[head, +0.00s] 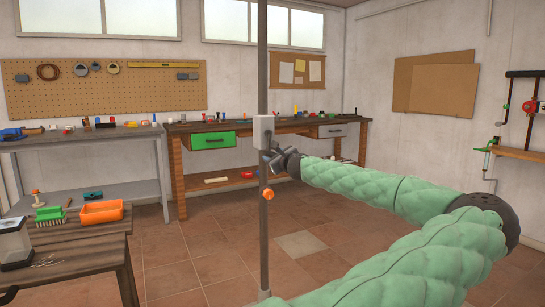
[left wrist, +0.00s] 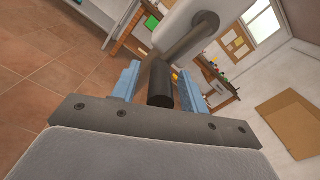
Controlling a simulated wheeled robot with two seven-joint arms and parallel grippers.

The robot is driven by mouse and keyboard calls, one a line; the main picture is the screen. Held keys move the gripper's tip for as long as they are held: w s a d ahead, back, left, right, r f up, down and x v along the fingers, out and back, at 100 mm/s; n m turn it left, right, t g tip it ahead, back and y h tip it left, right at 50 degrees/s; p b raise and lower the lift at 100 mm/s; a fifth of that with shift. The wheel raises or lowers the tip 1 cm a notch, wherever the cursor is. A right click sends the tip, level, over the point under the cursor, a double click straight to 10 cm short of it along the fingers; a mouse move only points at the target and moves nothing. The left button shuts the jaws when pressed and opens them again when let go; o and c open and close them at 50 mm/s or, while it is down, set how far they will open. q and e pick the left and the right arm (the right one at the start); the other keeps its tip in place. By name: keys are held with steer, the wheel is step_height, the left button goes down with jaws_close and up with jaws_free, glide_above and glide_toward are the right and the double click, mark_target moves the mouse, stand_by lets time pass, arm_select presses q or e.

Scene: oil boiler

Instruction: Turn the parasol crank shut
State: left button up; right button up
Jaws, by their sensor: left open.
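The parasol pole (head: 263,70) stands upright in the middle of the head view. A pale crank housing (head: 263,130) is fixed on it and also fills the top of the left wrist view (left wrist: 180,18). A grey crank arm (left wrist: 193,36) comes from the housing to a black handle (left wrist: 161,84). My left gripper (head: 273,160) is beside the pole just below the housing. In the left wrist view its blue fingers (left wrist: 159,88) are open, one on each side of the black handle, with gaps visible. My right gripper is not in view.
An orange knob (head: 267,194) sits on the pole below my gripper. A wooden table (head: 75,262) with an orange bin (head: 102,212) stands at the left. A workbench (head: 260,125) runs along the back wall. Tiled floor (head: 200,255) is clear left of the pole.

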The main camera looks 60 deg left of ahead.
arm_select(q)
steer(key=d, duration=0.7)
steer(key=shift+s+p, duration=0.3)
steer(key=shift+p, duration=0.05)
steer(key=shift+d, duration=0.1)
